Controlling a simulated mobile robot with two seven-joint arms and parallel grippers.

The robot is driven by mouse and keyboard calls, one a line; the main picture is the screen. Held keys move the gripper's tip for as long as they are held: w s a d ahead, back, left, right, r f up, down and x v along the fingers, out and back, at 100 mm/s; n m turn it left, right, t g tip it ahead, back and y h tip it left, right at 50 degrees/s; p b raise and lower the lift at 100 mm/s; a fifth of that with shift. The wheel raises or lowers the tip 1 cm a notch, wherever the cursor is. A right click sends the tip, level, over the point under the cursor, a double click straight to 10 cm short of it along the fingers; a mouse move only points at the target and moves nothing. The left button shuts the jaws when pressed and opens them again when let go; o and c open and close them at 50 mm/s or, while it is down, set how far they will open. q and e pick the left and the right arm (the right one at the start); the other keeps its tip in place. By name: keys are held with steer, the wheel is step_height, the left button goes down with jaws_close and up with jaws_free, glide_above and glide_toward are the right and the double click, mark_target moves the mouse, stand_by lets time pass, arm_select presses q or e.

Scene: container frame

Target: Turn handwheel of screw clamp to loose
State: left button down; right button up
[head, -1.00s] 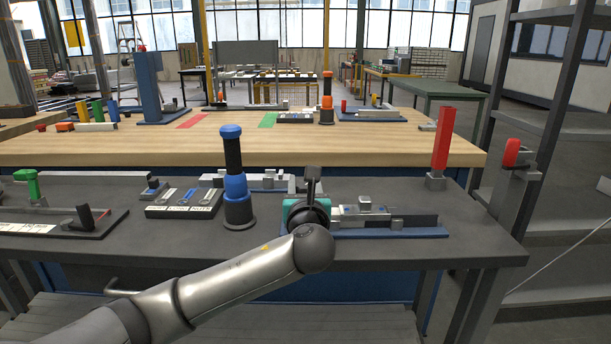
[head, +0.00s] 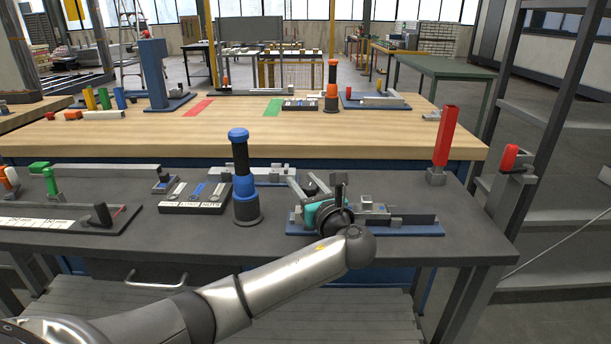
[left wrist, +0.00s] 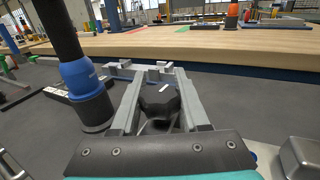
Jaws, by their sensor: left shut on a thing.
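The screw clamp is a grey metal fixture on a blue base (head: 415,230) at the right of the dark bench. Its handwheel looks like a black lobed knob (left wrist: 160,99) in the left wrist view. My left gripper (head: 308,183) reaches over the left end of the clamp from the front. In the left wrist view its two grey fingers (left wrist: 162,92) stand one on each side of the black knob and are shut on it. My own gripper body hides part of the clamp in the head view. My right gripper is not in view.
A black and blue post (head: 244,190) stands close left of my left gripper. A labelled tray (head: 195,207) lies farther left. A red upright block (head: 445,135) stands at the back right. A wooden table (head: 400,148) is behind. The bench's front right is clear.

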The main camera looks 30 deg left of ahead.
arm_select(q)
steer(key=n+g+p, duration=0.1)
steer(key=n+g+y+p, duration=0.1)
steer(key=g, duration=0.1)
steer(key=shift+s+a+y, duration=0.1)
steer(key=shift+s+y, duration=0.15)
steer(key=shift+y, duration=0.05)
steer(key=shift+s+n+g+y, duration=0.2)
steer(key=shift+n+g+y, duration=0.3)
steer(key=shift+n+g, duration=0.55)
steer(key=shift+s+g, duration=0.1)
steer(key=shift+g, duration=0.55)
steer(key=shift+s+a+f+n+g, duration=0.1)
steer(key=shift+s+n+g, duration=0.05)
steer(key=shift+n+g, duration=0.65)
steer(key=shift+s+n+g+y+b, duration=0.15)
steer(key=shift+n+g+y+b, duration=0.25)
steer(key=shift+g, duration=0.6)
steer(key=shift+s+n+g, duration=0.15)
steer(key=shift+n+g, duration=0.4)
steer(key=shift+g, duration=0.15)
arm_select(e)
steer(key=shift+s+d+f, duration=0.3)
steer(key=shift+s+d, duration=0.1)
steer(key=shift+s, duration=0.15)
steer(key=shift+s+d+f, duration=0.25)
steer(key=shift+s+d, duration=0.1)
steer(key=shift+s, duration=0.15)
